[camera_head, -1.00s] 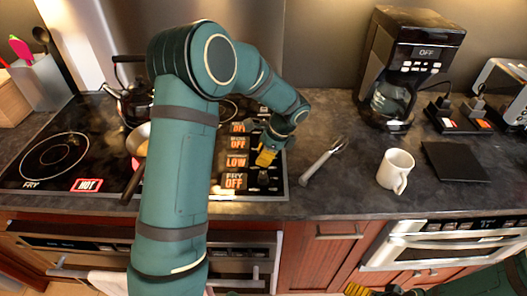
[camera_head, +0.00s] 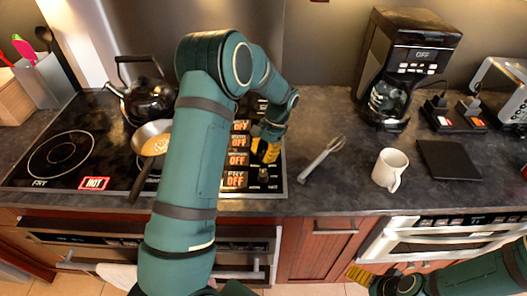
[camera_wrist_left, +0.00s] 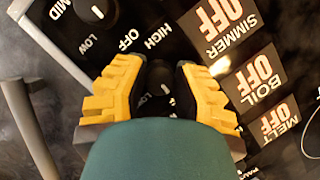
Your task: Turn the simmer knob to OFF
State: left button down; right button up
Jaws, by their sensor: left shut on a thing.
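The simmer knob (camera_wrist_left: 158,92) is black with a white mark and sits between the yellow fingers of my left gripper (camera_wrist_left: 160,85) in the left wrist view. The gripper is shut on it, and my green wrist hides its near part. The simmer display (camera_wrist_left: 226,28) beside it reads OFF. In the head view my left gripper (camera_head: 265,150) is at the right edge of the stove, beside the simmer display (camera_head: 237,159), which reads OFF there too. My right gripper (camera_head: 361,274) hangs low in front of the cabinets; its finger opening is unclear.
The fry knob (camera_head: 263,173) is just nearer than the gripper. Boil (camera_wrist_left: 253,78) and melt (camera_wrist_left: 281,122) displays read OFF. A pan (camera_head: 152,140) and kettle (camera_head: 150,100) stand left of my arm.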

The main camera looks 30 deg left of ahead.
pick_arm(q)
jog(key=shift+s+f+n, duration=0.1)
jog(key=shift+f+n, duration=0.05)
jog(key=shift+n, duration=0.25)
jog(key=c, duration=0.7)
grip_release()
jog(key=v, duration=1.2)
jog(key=shift+a, duration=0.1)
